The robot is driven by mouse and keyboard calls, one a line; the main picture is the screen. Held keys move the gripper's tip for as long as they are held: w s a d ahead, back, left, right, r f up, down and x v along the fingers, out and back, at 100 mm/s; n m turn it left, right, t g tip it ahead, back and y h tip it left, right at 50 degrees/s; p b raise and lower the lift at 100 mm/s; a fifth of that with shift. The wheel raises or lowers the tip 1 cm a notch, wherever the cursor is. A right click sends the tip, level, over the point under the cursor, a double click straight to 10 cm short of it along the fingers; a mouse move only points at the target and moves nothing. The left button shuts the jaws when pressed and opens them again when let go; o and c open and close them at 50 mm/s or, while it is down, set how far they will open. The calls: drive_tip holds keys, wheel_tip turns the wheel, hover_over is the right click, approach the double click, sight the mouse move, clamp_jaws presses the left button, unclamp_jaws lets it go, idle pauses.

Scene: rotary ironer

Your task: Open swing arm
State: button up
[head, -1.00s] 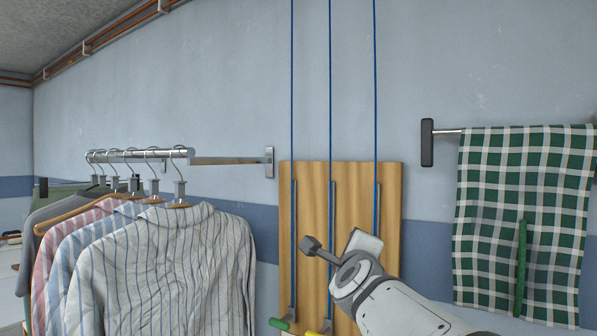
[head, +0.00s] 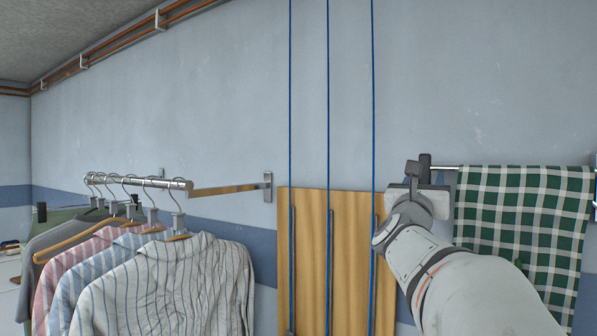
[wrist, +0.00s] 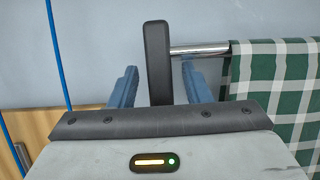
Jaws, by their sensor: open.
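The swing arm (head: 445,168) is a chrome bar on the wall at right, draped with a green and white checked cloth (head: 525,215). Its upright black end grip (wrist: 156,50) shows in the wrist view, with the chrome bar (wrist: 200,49) running right from it. My gripper (head: 424,178) is at this end grip and partly covers it in the head view. In the wrist view my two blue-grey fingers are apart, one on each side of the grip; whether either touches it I cannot tell.
Striped shirts (head: 165,285) hang on a rail (head: 135,182) at left. A wooden board (head: 308,260) with blue cords (head: 328,90) in front stands left of my arm. The wall above the bar is clear.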

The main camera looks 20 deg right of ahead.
drive_tip(key=shift+w+d+r, duration=0.15)
drive_tip(key=shift+w+d, duration=0.1)
drive_tip(key=shift+c, duration=0.5)
clamp_jaws()
